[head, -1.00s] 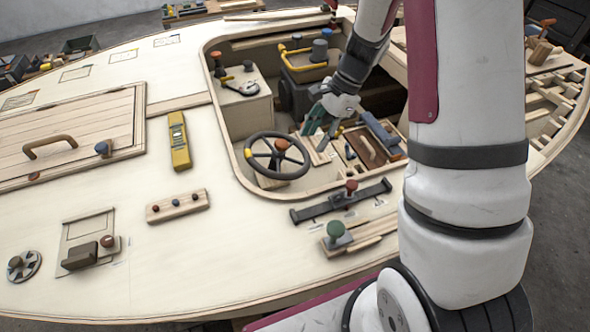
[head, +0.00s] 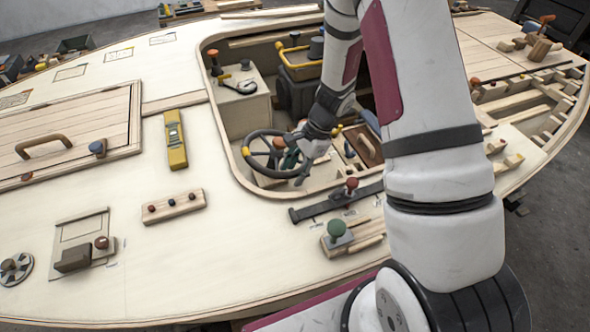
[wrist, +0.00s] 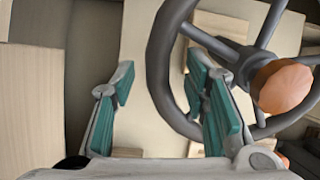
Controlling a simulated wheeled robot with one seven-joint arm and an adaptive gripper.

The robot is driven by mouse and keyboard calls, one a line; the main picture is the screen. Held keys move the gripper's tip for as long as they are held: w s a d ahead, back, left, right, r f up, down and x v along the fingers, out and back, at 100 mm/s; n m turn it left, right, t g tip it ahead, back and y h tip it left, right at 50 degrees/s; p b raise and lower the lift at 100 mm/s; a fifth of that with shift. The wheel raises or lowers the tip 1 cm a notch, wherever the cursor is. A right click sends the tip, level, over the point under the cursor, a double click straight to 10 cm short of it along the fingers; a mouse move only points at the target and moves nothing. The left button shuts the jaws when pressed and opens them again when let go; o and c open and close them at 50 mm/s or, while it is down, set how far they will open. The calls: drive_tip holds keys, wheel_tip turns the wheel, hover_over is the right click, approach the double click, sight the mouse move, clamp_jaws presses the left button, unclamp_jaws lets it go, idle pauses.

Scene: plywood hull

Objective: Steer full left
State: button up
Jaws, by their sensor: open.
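The dark steering wheel (head: 262,163) stands in the cockpit opening of the plywood hull. Its orange-brown knob (head: 279,143) shows at upper right of the wheel. In the wrist view the wheel rim (wrist: 163,62) runs between my two teal fingertips, and the knob (wrist: 284,86) lies to the right of the right finger. My gripper (head: 291,165) is at the wheel's right side in the head view; its fingers (wrist: 165,105) are open, one on each side of the rim. I cannot tell whether either finger touches the rim.
A black sliding bar with a brown knob (head: 351,185) and a green knob (head: 336,228) are on the deck in front of the cockpit. A yellow level (head: 175,140) lies left of it. A white box (head: 240,95) stands behind the wheel.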

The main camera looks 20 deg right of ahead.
drive_tip(key=shift+c, duration=0.5)
clamp_jaws()
drive_tip(key=shift+w+d+f, duration=0.1)
drive_tip(key=shift+d, duration=0.1)
